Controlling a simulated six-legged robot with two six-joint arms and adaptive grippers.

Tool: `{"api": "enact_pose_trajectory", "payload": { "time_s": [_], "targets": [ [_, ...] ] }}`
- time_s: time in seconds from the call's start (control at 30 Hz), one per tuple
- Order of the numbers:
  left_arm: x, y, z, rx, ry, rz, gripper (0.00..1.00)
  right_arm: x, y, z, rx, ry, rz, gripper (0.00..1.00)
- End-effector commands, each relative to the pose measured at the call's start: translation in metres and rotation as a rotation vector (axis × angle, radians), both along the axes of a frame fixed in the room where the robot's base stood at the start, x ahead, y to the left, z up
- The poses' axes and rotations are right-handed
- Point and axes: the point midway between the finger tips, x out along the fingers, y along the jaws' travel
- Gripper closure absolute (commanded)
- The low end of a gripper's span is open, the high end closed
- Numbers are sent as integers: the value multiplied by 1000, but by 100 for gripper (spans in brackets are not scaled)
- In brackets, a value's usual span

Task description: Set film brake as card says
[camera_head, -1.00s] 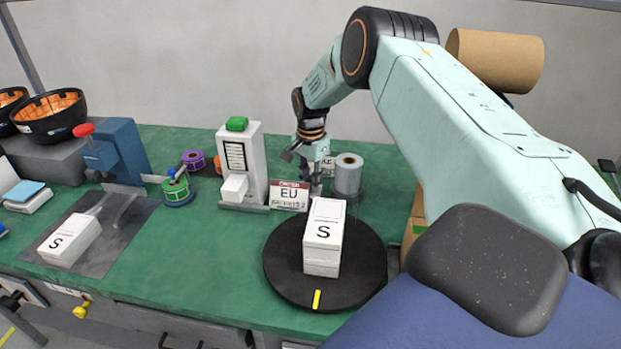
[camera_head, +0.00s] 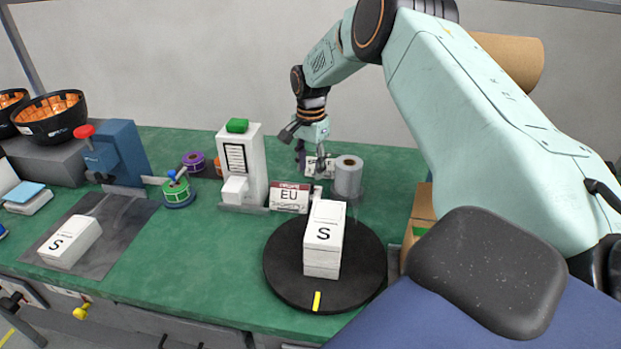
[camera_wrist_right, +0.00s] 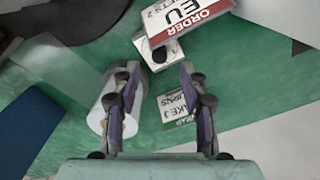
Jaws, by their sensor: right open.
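A grey-white film roll (camera_head: 348,175) stands upright at the back of the green bench; it also shows in the right wrist view (camera_wrist_right: 115,122). A small white block (camera_wrist_right: 158,48) with a dark round knob sits beside the order card. A white card with a green band (camera_wrist_right: 178,106) carries partly readable print, "AKE" and "RNS"; it shows behind the gripper in the head view (camera_head: 318,170). The red-topped order card (camera_head: 290,197) reads "EU". My right gripper (camera_head: 305,149) is open and empty above these cards, left of the roll, its fingers also in the wrist view (camera_wrist_right: 158,84).
A black turntable (camera_head: 285,275) with a yellow mark holds white boxes marked S (camera_head: 324,235). A white device with a green button (camera_head: 240,160) stands left of the order card. Another S box (camera_head: 70,241) lies on a grey mat. The front-centre bench is clear.

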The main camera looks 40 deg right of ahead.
Motion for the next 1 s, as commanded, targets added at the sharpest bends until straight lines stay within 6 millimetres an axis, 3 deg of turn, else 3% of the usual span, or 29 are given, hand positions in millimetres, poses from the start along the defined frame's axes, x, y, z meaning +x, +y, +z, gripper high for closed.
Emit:
{"api": "enact_pose_trajectory", "payload": {
  "time_s": [0.2, 0.43, 0.8, 1.0],
  "targets": [
    [0, 0, 0, 0, 0, 0, 57, 0, 0, 43, 0, -2, -1, 57],
    [0, 0, 0, 0, 0, 0, 57, 0, 0, 65, 1, 0, -1, 57],
    [0, 0, -1, 0, 0, 0, 57, 0, 0, 67, 0, 1, 3, 57],
    [0, 0, -21, 0, 0, 0, 57, -1, 0, 39, 1, 2, 185, 57]
  ]
}}
